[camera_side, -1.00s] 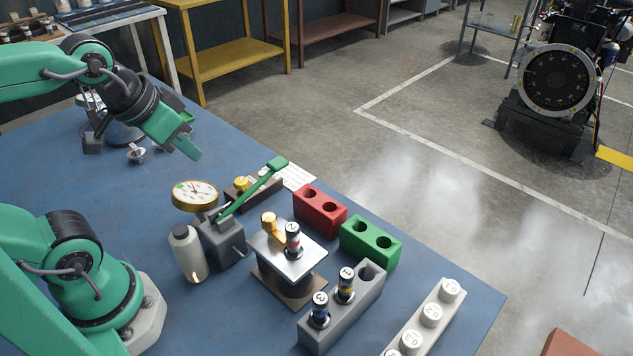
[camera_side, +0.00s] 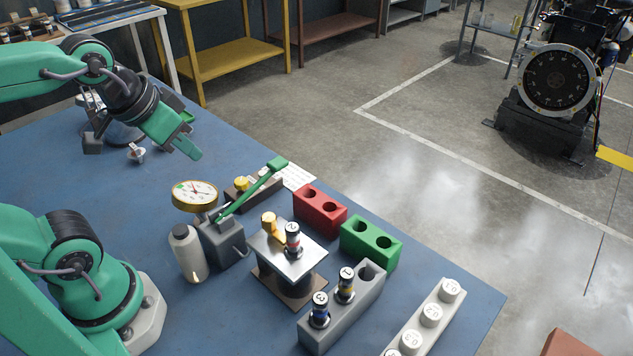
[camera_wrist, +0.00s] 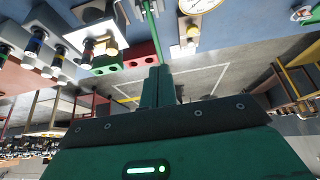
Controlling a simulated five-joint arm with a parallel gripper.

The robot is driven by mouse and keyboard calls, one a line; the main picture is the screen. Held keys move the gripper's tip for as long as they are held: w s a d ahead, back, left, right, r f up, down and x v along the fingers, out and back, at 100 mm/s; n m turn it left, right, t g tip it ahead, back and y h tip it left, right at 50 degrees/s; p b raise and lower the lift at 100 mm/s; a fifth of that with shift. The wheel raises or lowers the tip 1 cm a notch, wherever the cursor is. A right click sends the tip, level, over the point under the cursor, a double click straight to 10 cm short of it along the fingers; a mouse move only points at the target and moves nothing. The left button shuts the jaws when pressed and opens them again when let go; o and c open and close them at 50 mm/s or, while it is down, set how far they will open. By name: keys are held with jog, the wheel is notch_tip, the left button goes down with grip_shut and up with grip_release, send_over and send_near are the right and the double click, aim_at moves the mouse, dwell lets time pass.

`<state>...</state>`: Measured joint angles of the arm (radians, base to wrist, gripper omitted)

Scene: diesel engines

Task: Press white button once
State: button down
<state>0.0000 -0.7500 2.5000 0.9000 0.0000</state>
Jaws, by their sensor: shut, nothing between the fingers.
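A dark brown button block (camera_side: 268,190) sits on the blue table behind the green pump lever. A yellow button (camera_side: 241,183) shows on its left part. A small pale spot, possibly the white button (camera_side: 264,172), shows at its right part, partly hidden by the lever. My gripper (camera_side: 192,151) is in the air above the table, left of and apart from the block. In the wrist view its two green fingers (camera_wrist: 158,84) are together and empty.
A pump with a round gauge (camera_side: 194,195) and raised green lever (camera_side: 255,187) stands just in front of the block. A white bottle (camera_side: 188,254), a metal-topped stand (camera_side: 283,262), a red block (camera_side: 318,211) and a green block (camera_side: 369,242) are nearby. Open table lies left.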

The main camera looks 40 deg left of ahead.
jog(key=shift+w, duration=0.1)
dwell(0.6)
jog(key=m+t+y, duration=0.2)
jog(key=m+t, duration=0.1)
jog(key=m, duration=0.5)
send_over(263, 174)
notch_tip(263, 174, down, 10)
jog(key=shift+s+a+r, duration=0.2)
jog(key=shift+s+a, duration=0.05)
jog(key=shift+s, duration=0.2)
jog(key=shift+f, duration=0.1)
jog(key=shift+n, duration=0.3)
jog(key=shift+f, duration=4.3)
jog(key=shift+f, duration=0.15)
jog(key=shift+d+f, duration=0.15)
jog(key=shift+f, duration=0.15)
